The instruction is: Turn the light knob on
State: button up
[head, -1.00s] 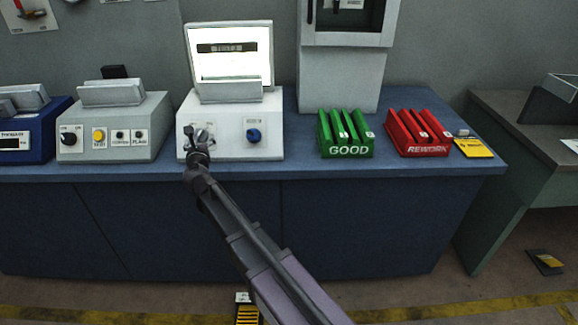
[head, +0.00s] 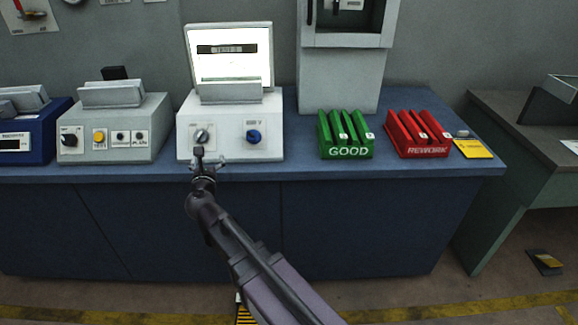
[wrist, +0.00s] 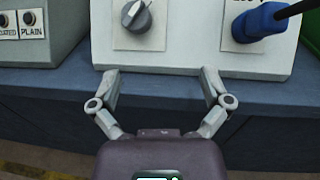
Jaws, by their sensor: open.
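The light knob (head: 202,136) is a round grey knob on a white plate, at the left of the front face of the white box (head: 228,151). The lit panel (head: 230,52) on top of this box glows bright white. In the wrist view the knob (wrist: 136,16) is at the top, a little left of centre, with its ridge tilted. My gripper (head: 208,160) is open and empty, in front of and below the knob. In the wrist view its two fingers (wrist: 160,80) are spread wide, apart from the knob.
A blue connector (head: 254,136) with a dark cable is at the box's right; it also shows in the wrist view (wrist: 262,22). A grey box (head: 115,140) with a black knob and buttons stands to the left. Green (head: 346,150) and red (head: 416,151) racks stand to the right.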

jog(key=d+f+m+g+h+p, duration=0.1)
jog(key=d+m+g+h+p, duration=0.2)
jog(key=d+m, duration=0.6)
jog(key=s+d+f+m+g+h+p, duration=0.1)
jog(key=d+f+m+g+h+p, duration=0.1)
jog(key=d+m, duration=0.7)
jog(key=shift+d+m+g+h+p, duration=0.4)
jog(key=shift+d+g+h, duration=0.6)
jog(key=shift+d, duration=1.8)
jog(key=s+d+m+g+y+p, duration=0.5)
jog(key=s+d+m+g+p, duration=0.4)
jog(key=s+m, duration=0.7)
jog(key=d+m+g, duration=0.1)
jog(key=d+m, duration=0.1)
jog(key=d, duration=0.1)
jog(key=shift+d+g+y, duration=0.15)
jog(key=shift+g+y, duration=0.15)
jog(key=shift+y, duration=0.1)
